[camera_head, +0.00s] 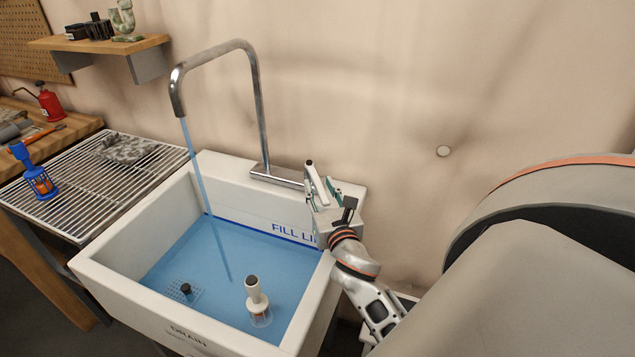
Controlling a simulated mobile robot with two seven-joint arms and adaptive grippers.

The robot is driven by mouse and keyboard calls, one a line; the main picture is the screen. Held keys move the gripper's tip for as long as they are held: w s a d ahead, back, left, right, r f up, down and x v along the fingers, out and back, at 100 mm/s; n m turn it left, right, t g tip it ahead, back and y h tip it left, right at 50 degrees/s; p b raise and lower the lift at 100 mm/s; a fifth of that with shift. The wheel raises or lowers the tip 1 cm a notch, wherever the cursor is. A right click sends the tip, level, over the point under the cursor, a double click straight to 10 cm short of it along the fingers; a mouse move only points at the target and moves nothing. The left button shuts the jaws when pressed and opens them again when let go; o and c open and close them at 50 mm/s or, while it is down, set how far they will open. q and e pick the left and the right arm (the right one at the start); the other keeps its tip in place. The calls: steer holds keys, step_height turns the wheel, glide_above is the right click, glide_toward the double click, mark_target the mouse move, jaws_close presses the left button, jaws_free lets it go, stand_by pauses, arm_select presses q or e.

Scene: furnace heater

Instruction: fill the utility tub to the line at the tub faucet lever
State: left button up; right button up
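The white utility tub (120,225) holds blue water (235,258). The water's back edge lies at or very close to the blue fill line (262,229), beside partly hidden "FILL LI" lettering. The tall chrome faucet (259,110) pours a stream (200,180) into the tub. The faucet lever (315,180) stands tilted up at the tub's back right corner. My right gripper (322,193) is at the lever, its fingers apart on either side of it. Contact with the lever is too small to tell. My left gripper is out of view.
A white-handled object (256,295) stands in the water near a dark drain plug (186,288). A wire rack (95,185) to the left carries a blue-orange item (36,178) and a grey piece (122,149). A wall shelf (100,43) hangs above.

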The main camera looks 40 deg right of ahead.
steer(key=shift+x, duration=0.95)
steer(key=shift+a, duration=0.1)
jaws_close()
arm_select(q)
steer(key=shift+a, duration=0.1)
